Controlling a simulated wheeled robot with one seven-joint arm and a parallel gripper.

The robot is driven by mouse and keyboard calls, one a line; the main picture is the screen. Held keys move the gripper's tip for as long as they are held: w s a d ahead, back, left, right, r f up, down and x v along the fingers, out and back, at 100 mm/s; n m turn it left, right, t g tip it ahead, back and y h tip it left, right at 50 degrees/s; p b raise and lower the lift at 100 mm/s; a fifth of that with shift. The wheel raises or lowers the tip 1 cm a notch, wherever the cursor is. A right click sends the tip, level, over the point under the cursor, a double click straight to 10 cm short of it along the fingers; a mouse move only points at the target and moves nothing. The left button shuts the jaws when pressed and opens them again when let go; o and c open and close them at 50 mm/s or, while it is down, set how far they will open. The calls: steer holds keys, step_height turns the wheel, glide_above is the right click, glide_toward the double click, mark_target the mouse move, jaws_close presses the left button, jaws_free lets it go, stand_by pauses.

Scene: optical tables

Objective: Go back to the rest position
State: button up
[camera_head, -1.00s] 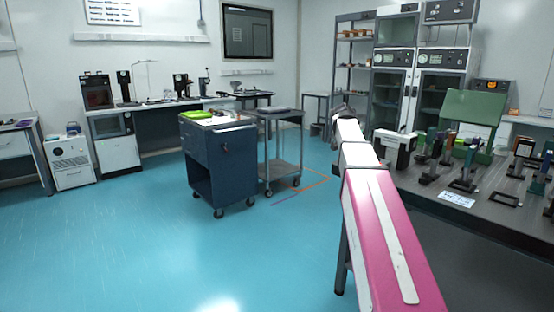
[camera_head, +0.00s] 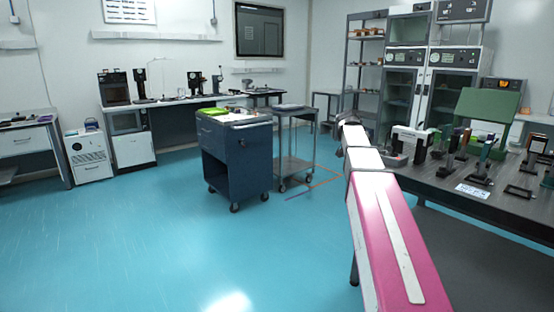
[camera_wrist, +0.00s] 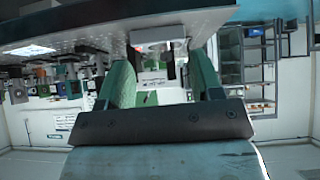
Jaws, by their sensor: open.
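My pink and white arm (camera_head: 385,235) reaches forward at the right of the head view. Its far end is beside the near-left edge of the optical table (camera_head: 440,188). In the wrist view my gripper (camera_wrist: 163,75) shows two green fingers spread apart, with nothing held between them. The wrist picture is upside down, with the table's perforated top (camera_wrist: 85,30) at its upper side. The fingertips are hard to make out in the head view.
Optical mounts (camera_head: 480,160) and a green panel (camera_head: 488,115) stand on the optical table. A dark blue drawer cart (camera_head: 235,160) and a grey trolley (camera_head: 295,140) stand mid-room. The blue floor (camera_head: 150,235) at left and front is clear.

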steer(key=s+a+f+n+g+y, duration=0.1)
steer(key=s+a+f+n+y, duration=0.1)
steer(key=s+a+f, duration=0.3)
steer(key=s+a+f+n+g+y, duration=0.2)
steer(key=s+a+f+n, duration=0.2)
steer(key=s+f, duration=1)
steer(key=s+a+f+n+g+y, duration=0.2)
steer(key=s+a+f, duration=0.5)
steer(key=f, duration=1.3)
steer(key=s+n, duration=0.1)
steer(key=s, duration=0.1)
steer(key=shift+s+a+f+n+y, duration=0.2)
steer(key=shift+s+f+n+y, duration=0.1)
steer(key=shift+n, duration=0.1)
